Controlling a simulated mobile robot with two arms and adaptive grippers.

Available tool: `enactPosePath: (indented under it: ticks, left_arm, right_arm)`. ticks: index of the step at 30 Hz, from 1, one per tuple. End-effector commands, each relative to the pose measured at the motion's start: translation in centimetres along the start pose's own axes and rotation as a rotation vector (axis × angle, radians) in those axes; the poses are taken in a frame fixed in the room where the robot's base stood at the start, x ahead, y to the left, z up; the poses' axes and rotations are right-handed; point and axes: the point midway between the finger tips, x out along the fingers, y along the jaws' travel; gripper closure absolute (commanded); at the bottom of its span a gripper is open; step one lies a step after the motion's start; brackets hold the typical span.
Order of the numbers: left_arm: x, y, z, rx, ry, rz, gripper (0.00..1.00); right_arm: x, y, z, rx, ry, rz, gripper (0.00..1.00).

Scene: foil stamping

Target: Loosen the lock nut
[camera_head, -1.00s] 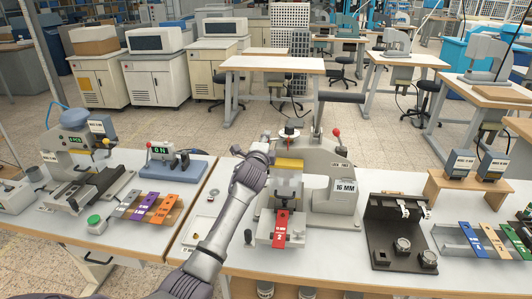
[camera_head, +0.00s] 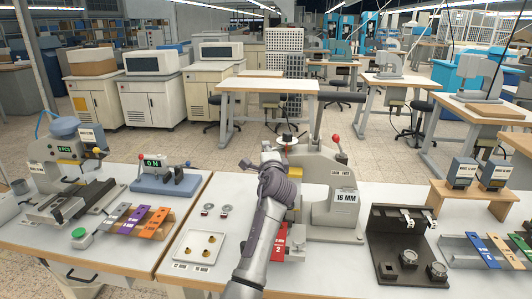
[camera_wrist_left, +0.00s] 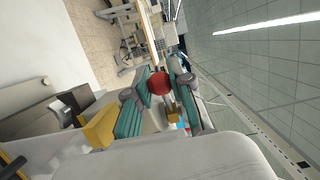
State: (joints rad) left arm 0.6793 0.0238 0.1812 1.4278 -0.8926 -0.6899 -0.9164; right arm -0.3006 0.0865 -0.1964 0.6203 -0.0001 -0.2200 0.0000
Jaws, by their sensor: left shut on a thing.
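The grey hand press (camera_head: 325,168) stands on the front table, marked 16 MM. A round dial with red on it (camera_head: 287,139) sits at the top of its head. My left gripper (camera_head: 284,150) is at the press head, just under this dial, and my arm hides much of the head. In the left wrist view, the fingers are closed on a red round part (camera_wrist_left: 160,83), which looks like the lock nut. The press's separate red ball knob (camera_head: 336,138) is to the right, apart from the gripper. My right gripper is out of view.
A plate with small brass pieces (camera_head: 199,248) lies left of my arm. A red strip (camera_head: 279,246) lies at the press's foot, partly hidden. A black fixture (camera_head: 398,240) stands on the right.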

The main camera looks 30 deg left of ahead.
Motion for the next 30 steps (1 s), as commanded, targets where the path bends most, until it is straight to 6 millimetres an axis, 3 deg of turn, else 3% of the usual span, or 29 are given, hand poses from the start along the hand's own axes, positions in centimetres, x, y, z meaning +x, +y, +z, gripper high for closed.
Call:
enactPosePath:
  ticks: [2,3,8,20,30]
  left_arm:
    - [0.0,0.1,0.0,0.001,0.000,0.002,1.00]
    - [0.0,0.1,0.0,0.001,0.000,0.002,0.76]
    - [0.0,0.1,0.0,0.001,0.000,0.001,0.52]
    - [-0.9,0.0,-0.1,0.000,0.002,-0.001,0.52]
    - [-7.8,0.2,-0.1,0.000,0.003,0.001,0.52]
  right_arm:
    - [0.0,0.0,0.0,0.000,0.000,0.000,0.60]
    - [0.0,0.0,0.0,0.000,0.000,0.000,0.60]
    - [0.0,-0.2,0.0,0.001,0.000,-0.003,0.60]
    - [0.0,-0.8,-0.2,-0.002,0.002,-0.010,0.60]
    - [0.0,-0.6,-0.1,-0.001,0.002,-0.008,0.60]
